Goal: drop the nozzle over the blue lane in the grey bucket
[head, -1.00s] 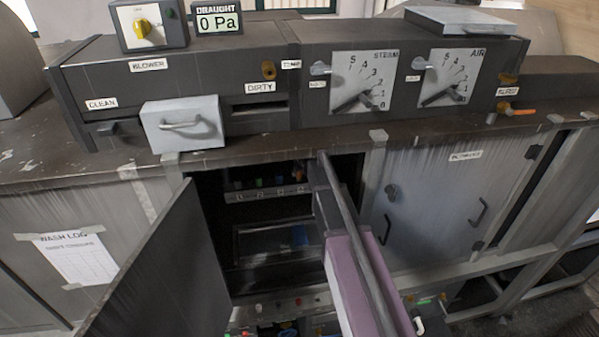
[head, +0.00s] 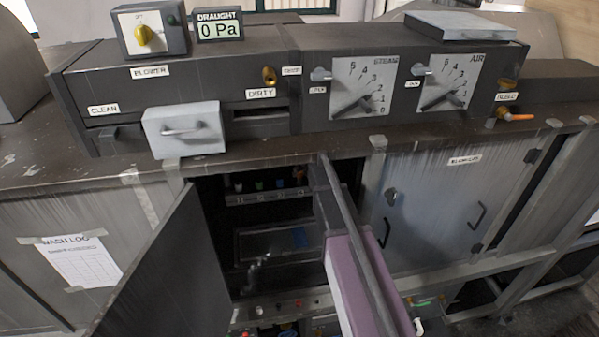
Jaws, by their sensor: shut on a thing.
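My arm reaches from the bottom edge up into the dark open cabinet below the counter. My gripper at its end cannot be made out; it is hidden by the arm or lost in the dark. No nozzle can be picked out for certain. Inside the cabinet, a ledge (head: 268,198) with small labels has several small coloured pieces behind it, one of them green (head: 259,185). Below it is a framed dark panel with a faint blue patch (head: 300,238). A small pale shape (head: 262,263) lies below, too dim to name. I cannot identify the grey bucket.
The cabinet's dark door (head: 155,265) stands open on the left. A closed grey door (head: 430,195) is just right of the arm. The counter edge (head: 270,150) runs above the opening. A grey drawer box (head: 184,127) juts out above. Small coloured items (head: 285,329) show low down.

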